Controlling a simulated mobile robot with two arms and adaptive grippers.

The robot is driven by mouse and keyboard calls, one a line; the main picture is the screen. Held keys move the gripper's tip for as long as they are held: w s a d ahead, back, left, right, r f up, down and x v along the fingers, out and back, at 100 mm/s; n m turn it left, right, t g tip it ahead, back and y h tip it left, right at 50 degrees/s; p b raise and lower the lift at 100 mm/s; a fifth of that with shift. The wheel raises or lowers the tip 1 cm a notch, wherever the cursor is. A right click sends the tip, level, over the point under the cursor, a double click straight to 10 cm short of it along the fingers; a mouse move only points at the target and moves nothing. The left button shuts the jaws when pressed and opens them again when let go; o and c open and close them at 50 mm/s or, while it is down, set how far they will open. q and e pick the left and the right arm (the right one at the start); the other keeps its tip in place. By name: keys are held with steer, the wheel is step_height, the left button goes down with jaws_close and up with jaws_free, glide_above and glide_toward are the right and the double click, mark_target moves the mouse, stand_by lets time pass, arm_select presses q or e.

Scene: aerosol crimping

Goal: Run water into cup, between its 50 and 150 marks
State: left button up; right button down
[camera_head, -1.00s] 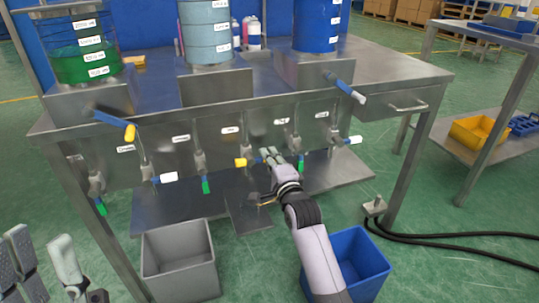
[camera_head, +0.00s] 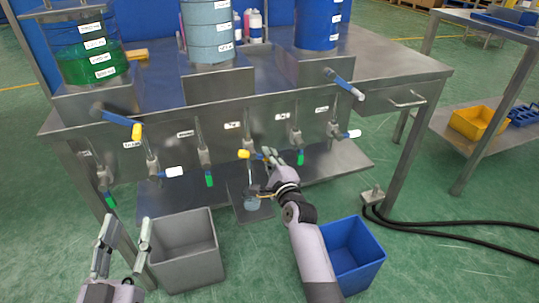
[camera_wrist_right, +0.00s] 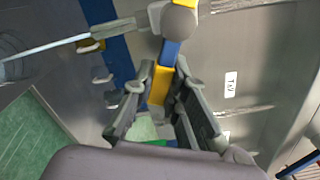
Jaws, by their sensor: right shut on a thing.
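My right gripper (camera_head: 270,156) is at the front of the bench, shut on the yellow-ended valve handle (camera_head: 244,154). In the right wrist view the fingers (camera_wrist_right: 160,92) close around the yellow part of the handle (camera_wrist_right: 161,84). A thin pale stream (camera_wrist_right: 48,46) runs from the spout (camera_wrist_right: 108,30) toward a pale cup (camera_wrist_right: 14,68) at the left edge. In the head view the cup (camera_head: 252,203) is a small bluish shape on the low plate, partly behind my wrist. Its marks and water level cannot be read. My left gripper (camera_head: 122,240) is open and empty at the lower left.
Other taps with white (camera_head: 174,171) and green (camera_head: 209,180) handle ends line the bench front. A grey bin (camera_head: 187,271) and a blue bin (camera_head: 355,268) stand on the floor before it. Tanks of green and blue liquid stand on top. Black hoses cross the floor at right.

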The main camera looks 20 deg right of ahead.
steer(key=c, duration=1.6)
jaws_free()
steer(key=s, duration=1.2)
steer(key=shift+d, duration=0.2)
